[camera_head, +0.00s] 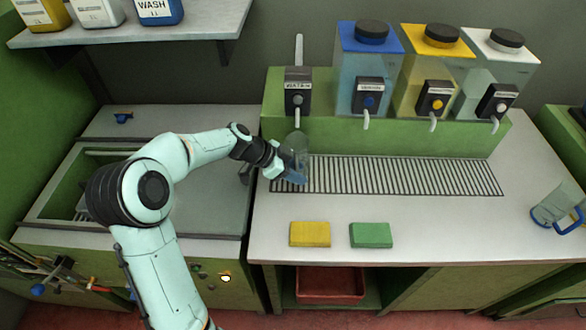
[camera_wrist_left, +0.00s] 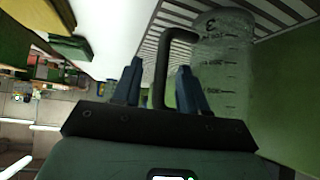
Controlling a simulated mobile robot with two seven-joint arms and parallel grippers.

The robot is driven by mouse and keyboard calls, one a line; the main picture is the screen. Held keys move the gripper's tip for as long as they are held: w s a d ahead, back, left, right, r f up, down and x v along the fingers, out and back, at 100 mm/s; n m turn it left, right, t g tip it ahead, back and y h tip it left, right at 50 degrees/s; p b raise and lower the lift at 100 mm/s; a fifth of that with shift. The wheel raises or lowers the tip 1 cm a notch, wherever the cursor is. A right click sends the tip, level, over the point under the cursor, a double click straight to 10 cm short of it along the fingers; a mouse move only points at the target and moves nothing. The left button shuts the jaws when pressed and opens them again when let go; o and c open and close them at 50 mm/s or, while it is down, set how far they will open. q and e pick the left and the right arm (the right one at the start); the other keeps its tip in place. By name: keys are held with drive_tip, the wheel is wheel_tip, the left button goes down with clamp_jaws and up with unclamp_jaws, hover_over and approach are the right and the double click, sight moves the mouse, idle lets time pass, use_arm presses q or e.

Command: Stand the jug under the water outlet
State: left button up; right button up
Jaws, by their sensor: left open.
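The clear jug (camera_head: 299,143) stands at the left end of the drain grate, directly below the spout of the water outlet (camera_head: 297,116). In the left wrist view the jug (camera_wrist_left: 225,65) shows printed graduations and a dark grey handle (camera_wrist_left: 161,68). My left gripper (camera_head: 293,174) is at the jug, coming in from the left. Its two blue fingers (camera_wrist_left: 160,88) are open, with the handle between them. The gripper partly hides the jug in the head view. My right gripper is not in view.
Blue, yellow and white-topped dispensers (camera_head: 370,48) stand right of the water outlet. The drain grate (camera_head: 420,176) is clear to the right. A yellow sponge (camera_head: 310,234) and green sponge (camera_head: 371,235) lie in front. Another jug (camera_head: 553,206) with a blue handle is at far right.

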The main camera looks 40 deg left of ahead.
use_arm(q)
drive_tip(key=v, duration=1.2)
idle(0.3)
